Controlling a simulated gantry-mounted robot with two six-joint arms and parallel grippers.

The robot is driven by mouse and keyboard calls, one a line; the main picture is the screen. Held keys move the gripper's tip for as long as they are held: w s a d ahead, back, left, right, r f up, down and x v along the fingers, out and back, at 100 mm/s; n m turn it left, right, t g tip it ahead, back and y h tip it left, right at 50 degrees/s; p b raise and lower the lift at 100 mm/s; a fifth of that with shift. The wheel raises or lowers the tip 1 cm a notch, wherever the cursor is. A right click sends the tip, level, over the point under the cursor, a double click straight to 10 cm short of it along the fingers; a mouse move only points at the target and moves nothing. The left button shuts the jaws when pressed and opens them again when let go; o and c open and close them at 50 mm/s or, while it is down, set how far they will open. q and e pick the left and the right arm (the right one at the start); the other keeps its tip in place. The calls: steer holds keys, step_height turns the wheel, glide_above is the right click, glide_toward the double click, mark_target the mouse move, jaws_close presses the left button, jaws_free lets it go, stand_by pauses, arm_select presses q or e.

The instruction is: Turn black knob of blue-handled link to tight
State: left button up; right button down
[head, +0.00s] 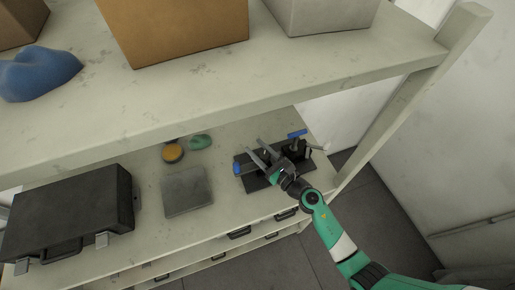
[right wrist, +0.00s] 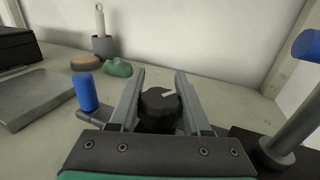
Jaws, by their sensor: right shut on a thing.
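The black tensile frame (head: 255,184) stands on the lower shelf in the head view, with a blue handle (head: 237,169) at its left and a blue bar (head: 298,134) at its back right. My right gripper (head: 262,152) is over the frame. In the right wrist view the black knob (right wrist: 160,101), with a white mark on top, sits between the two fingers of the right gripper (right wrist: 160,88), which is shut on it. A blue handle (right wrist: 87,92) stands upright left of the fingers, and a blue end (right wrist: 308,43) shows on a grey post at right. My left gripper is out of view.
A grey plate (head: 186,191) and a black case (head: 66,212) lie left of the frame. A yellow-orange round thing (head: 172,153) and a green lump (head: 200,142) are behind the plate. The upper shelf (head: 215,90) overhangs the back. A shelf post (head: 405,95) stands at right.

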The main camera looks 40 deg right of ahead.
steer(key=shift+d+m+g+h+p, duration=0.15)
steer(key=shift+m+h+p, duration=0.1)
steer(key=shift+m+h, duration=0.45)
steer(key=shift+d+m+g+h+p, duration=0.15)
steer(key=shift+m+h+p, duration=0.2)
steer(key=shift+h, duration=0.65)
steer(key=shift+r+m+g+h, duration=0.1)
steer(key=shift+m+g+h, duration=0.2)
steer(key=shift+m+h, duration=0.6)
steer(key=h, duration=0.1)
steer(key=m+g+h, duration=0.1)
steer(key=shift+s+d+h, duration=0.15)
steer(key=shift+d+h, duration=0.1)
steer(key=shift+h, duration=0.05)
steer(key=shift+s+d+m+g+h, duration=0.1)
steer(key=shift+d+m+g+h, duration=0.05)
steer(key=shift+m+g+h, duration=0.45)
steer(key=shift+s+d+m+g+h, duration=0.15)
steer(key=shift+m+g+h, duration=0.25)
steer(key=shift+m+h, duration=0.35)
steer(key=shift+h, duration=0.25)
steer(key=shift+c, duration=1.8)
jaws_free()
